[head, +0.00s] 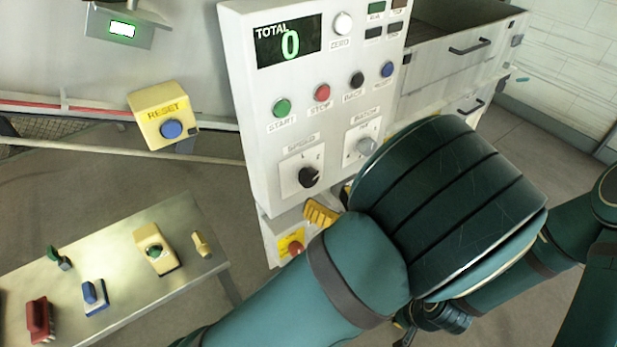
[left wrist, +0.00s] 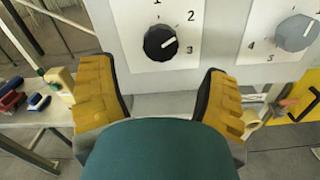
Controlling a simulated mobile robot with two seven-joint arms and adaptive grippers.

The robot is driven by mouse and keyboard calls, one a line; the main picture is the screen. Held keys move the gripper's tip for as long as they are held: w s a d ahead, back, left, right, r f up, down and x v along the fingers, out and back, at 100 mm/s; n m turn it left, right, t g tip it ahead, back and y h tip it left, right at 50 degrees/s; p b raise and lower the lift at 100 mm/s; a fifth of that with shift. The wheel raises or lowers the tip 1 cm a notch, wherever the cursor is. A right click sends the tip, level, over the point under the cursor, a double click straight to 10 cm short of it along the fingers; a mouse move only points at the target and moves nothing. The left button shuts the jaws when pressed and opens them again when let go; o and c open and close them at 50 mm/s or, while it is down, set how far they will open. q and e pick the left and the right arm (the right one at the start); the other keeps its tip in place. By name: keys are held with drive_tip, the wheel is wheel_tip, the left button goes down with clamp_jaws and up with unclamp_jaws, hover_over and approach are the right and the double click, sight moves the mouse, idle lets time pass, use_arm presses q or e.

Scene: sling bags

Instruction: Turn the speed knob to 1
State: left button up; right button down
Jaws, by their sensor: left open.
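The speed knob (head: 308,177) is a round black dial on a white plate, low on the white control panel (head: 262,130). In the left wrist view the knob (left wrist: 160,41) stands just beyond my fingertips, near the middle between them. Its white pointer line aims right and slightly up, between the marks 2 and 3. My left gripper (left wrist: 160,76) is open, its yellow fingers apart below the knob with nothing between them. In the head view a yellow finger of the left gripper (head: 321,213) shows below the panel; my arm hides the rest.
A grey batch knob (head: 366,147) sits right of the speed knob. Above are green start (head: 282,107) and red stop (head: 322,92) buttons and a display (head: 289,42) reading 0. A yellow reset box (head: 163,115) is left. A metal table (head: 120,255) holds several small items.

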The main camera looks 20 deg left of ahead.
sight(311, 183)
use_arm(q)
drive_tip(key=x, duration=0.7)
drive_tip(key=shift+w+a, duration=0.1)
drive_tip(key=c, duration=1.2)
